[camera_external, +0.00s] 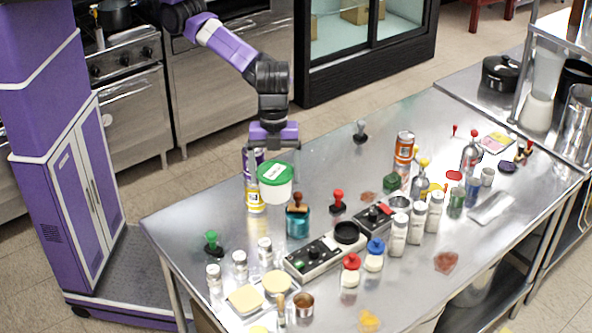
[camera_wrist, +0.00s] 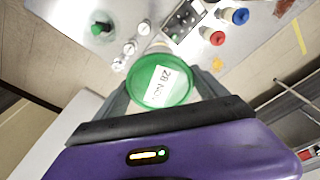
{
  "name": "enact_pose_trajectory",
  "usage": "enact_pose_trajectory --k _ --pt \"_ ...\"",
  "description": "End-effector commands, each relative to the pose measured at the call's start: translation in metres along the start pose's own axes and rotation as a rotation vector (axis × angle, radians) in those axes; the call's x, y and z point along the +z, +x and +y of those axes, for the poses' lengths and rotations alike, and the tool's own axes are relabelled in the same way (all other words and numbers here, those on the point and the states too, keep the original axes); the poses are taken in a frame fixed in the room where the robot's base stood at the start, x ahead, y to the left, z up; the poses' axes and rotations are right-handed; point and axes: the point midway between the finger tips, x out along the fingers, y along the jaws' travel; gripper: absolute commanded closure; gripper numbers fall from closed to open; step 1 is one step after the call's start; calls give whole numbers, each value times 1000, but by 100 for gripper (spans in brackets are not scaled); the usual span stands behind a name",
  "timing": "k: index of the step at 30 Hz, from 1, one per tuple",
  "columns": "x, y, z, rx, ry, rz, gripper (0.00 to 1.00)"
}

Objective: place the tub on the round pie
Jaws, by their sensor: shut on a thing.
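The tub (camera_external: 276,190) is white with a green lid. My gripper (camera_external: 273,152) is shut on it and holds it upright in the air over the left part of the steel table. In the wrist view the green lid (camera_wrist: 158,94) with a white label lies between my fingers (camera_wrist: 163,88). The round pie (camera_external: 277,282) is a pale yellow disc near the table's front left edge, beside a square pale yellow piece (camera_external: 246,298). The tub is apart from the pie, farther back.
Several white-capped shakers (camera_external: 240,264) stand just behind the pie. A copper cup (camera_external: 303,305) stands to its right. A green stamp (camera_external: 213,243) stands at the left edge.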

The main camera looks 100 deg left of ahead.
Motion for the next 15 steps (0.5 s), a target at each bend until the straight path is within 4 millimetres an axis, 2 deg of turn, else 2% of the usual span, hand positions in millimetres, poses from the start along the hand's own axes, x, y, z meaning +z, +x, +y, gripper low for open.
enact_pose_trajectory --k 1,3,6,8,11,15 --pt "-14 -1 17 1 -33 -2 83" --pt "-28 4 35 -5 -101 -3 83" --pt "-44 16 57 -19 -221 -4 83" --pt "-48 25 65 -28 -305 -6 83" --pt "-48 39 67 -45 -442 -6 83" --pt "-38 53 43 -70 -625 -3 83"
